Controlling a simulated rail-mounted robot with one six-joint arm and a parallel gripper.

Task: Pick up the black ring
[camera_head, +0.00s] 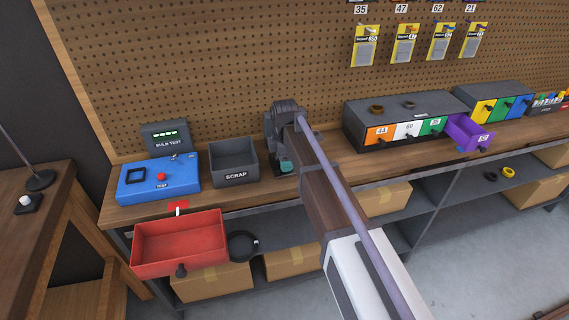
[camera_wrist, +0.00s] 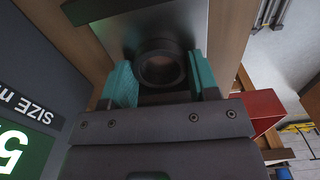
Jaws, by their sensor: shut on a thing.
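My gripper (camera_head: 286,167) is over the bench, just right of the scrap bin, with one teal fingertip showing below its dark body. In the wrist view its two teal fingers (camera_wrist: 162,82) stand on either side of a dark ring, which I take for the black ring (camera_wrist: 160,50). The ring's round opening faces the camera. The fingers are shut on it. Its lower side is partly hidden behind the gripper body. In the head view I cannot make out the held ring.
The grey scrap bin (camera_head: 235,182) and blue test box (camera_head: 158,188) stand to the left. A red open drawer (camera_head: 180,250) juts out below. A larger black ring shape (camera_head: 242,245) is beside it. A drawer cabinet (camera_head: 362,133) with an open purple drawer (camera_head: 468,134) stands right.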

